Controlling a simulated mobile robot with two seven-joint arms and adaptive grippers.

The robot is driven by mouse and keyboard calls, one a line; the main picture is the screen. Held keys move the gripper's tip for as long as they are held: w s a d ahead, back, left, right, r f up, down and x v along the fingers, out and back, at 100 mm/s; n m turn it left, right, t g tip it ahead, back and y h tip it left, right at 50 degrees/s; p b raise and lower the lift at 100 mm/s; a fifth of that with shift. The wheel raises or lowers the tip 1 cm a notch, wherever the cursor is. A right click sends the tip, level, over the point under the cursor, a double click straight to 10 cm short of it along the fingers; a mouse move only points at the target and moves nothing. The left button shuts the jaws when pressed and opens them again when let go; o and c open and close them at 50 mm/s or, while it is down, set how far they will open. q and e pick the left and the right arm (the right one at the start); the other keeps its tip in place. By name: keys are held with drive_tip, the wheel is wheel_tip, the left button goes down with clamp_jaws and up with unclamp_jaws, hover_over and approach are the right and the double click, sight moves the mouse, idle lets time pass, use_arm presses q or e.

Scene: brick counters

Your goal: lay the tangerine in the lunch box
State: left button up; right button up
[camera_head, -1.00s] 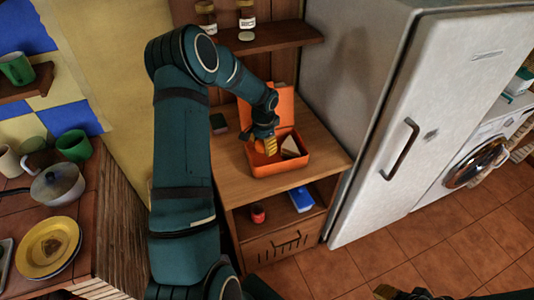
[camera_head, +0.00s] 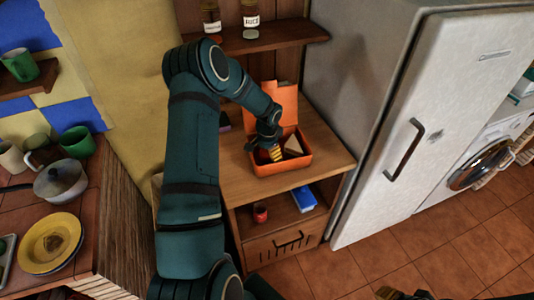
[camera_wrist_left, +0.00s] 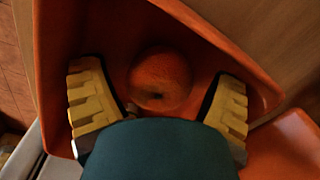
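The orange lunch box (camera_head: 285,169) stands on the wooden cabinet with its lid raised at the back. The tangerine (camera_wrist_left: 160,78) shows in the left wrist view, inside the orange walls of the box. My left gripper (camera_head: 274,155) reaches down into the box. In the left wrist view its yellow fingers (camera_wrist_left: 157,98) are spread on either side of the tangerine, with gaps between. In the head view the arm and fingers largely hide the tangerine. My right gripper (camera_head: 402,293) is only partly in view at the bottom edge, and its opening is unclear.
A pale triangular sandwich (camera_head: 293,146) sits in the right part of the box. A shelf with jars (camera_head: 250,24) hangs above. The fridge (camera_head: 400,120) stands close on the right. A red cup (camera_head: 260,213) and a blue item (camera_head: 303,198) are on the shelf below.

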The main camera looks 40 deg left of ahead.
sight(267, 151)
use_arm(q)
drive_tip(key=shift+r, duration=0.15)
wheel_tip(267, 151, up, 12)
drive_tip(key=shift+d+p, duration=0.2)
drive_tip(key=shift+p, duration=0.25)
drive_tip(key=shift+s, duration=0.15)
idle(0.6)
